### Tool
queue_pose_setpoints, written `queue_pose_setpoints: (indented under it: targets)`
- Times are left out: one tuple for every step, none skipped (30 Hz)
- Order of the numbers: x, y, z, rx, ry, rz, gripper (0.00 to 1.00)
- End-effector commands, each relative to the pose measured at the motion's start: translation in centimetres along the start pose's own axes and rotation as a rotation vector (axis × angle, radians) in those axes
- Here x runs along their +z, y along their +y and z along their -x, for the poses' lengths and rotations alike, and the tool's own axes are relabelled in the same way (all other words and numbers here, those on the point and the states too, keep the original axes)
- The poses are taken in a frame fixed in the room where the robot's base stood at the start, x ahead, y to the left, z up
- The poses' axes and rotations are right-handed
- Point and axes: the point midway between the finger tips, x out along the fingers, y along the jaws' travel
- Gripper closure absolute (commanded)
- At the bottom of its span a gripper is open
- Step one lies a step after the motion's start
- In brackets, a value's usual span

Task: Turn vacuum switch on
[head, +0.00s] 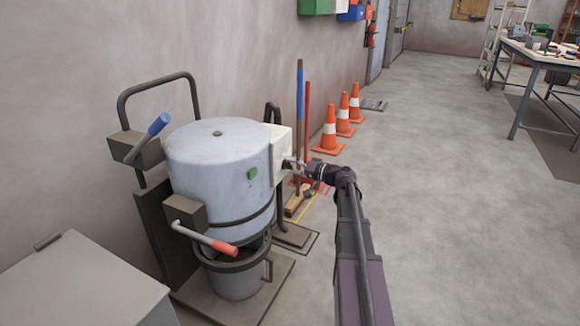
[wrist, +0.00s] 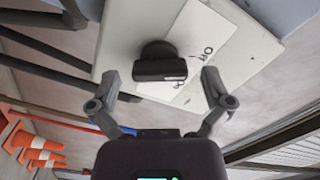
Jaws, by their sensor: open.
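The pellet bagger (head: 215,165) is a grey drum on a dark frame at the left of the head view. A pale switch box (head: 279,150) is fixed to its right side. In the wrist view the switch box (wrist: 120,35) fills the upper middle, with a dark switch knob (wrist: 160,62) and a white label marked with letters beside it. My gripper (head: 296,164) is at the box in the head view. In the wrist view my gripper (wrist: 158,88) is open, one finger on each side below the knob. Contact with the knob cannot be told.
A blue-handled lever (head: 150,135) and a red-handled lever (head: 210,240) stick out from the bagger. A broom (head: 299,130) leans behind the box. Orange cones (head: 329,133) line the wall. Open floor lies to the right.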

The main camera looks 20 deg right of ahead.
Motion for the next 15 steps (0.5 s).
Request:
queue_pose_setpoints:
  targets:
    - [-0.01, 0.01, -0.31, 0.0, 0.0, 0.0, 0.0]
    - [-0.01, 0.0, -0.41, 0.0, 0.0, 0.0, 0.0]
    - [0.01, 0.0, -0.51, 0.0, 0.0, 0.0, 0.0]
    - [0.01, -0.01, -0.57, 0.0, 0.0, 0.0, 0.0]
    - [0.02, -0.01, -0.6, 0.0, 0.0, 0.0, 0.0]
    - [0.02, -0.01, -0.62, 0.0, 0.0, 0.0, 0.0]
    - [0.02, -0.01, -0.62, 0.0, 0.0, 0.0, 0.0]
    - [0.02, -0.01, -0.61, 0.0, 0.0, 0.0, 0.0]
    - [0.02, -0.01, -0.6, 0.0, 0.0, 0.0, 0.0]
    - [0.02, -0.01, -0.6, 0.0, 0.0, 0.0, 0.0]
    - [0.02, -0.01, -0.59, 0.0, 0.0, 0.0, 0.0]
    - [0.02, -0.01, -0.59, 0.0, 0.0, 0.0, 0.0]
    - [0.01, -0.01, -0.58, 0.0, 0.0, 0.0, 0.03]
    - [0.01, -0.01, -0.58, 0.0, 0.0, 0.0, 0.12]
    - [0.01, -0.01, -0.57, 0.0, 0.0, 0.0, 0.24]
